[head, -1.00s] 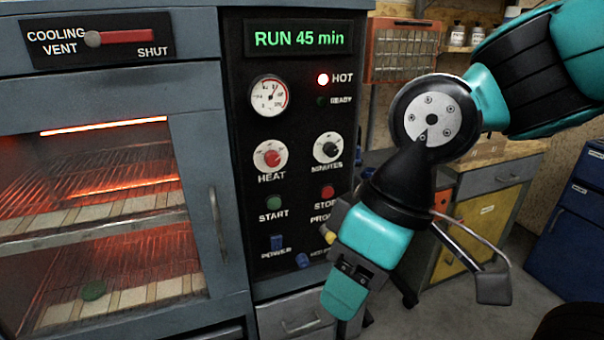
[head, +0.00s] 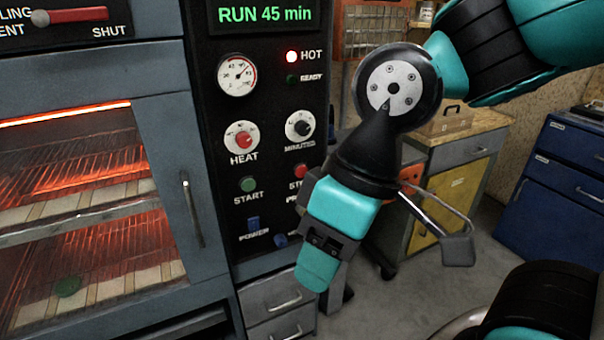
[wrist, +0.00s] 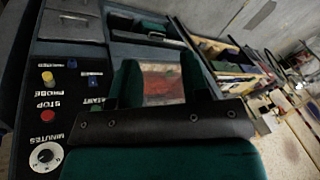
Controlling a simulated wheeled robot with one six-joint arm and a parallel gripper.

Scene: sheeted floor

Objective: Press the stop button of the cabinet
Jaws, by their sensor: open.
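The cabinet's black control panel (head: 265,130) shows left of my arm in the head view. Its red stop button (head: 301,171) sits right of the green start button (head: 248,184), with its label partly covered by my arm. In the wrist view the stop button (wrist: 48,116) shows at the left, between the minutes dial (wrist: 46,157) and a yellow knob (wrist: 47,76). My gripper (head: 316,266) points down in front of the panel's lower right side, lower than the stop button and apart from it. In the wrist view its two fingers (wrist: 161,72) are spread, with nothing held between them.
The display (head: 264,14) reads RUN 45 min and the red HOT lamp (head: 292,57) is lit. The glowing oven door with its vertical handle (head: 192,210) is at left. Drawers (head: 278,302) lie below the panel. A blue cabinet (head: 560,180) stands at right, with bare floor before it.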

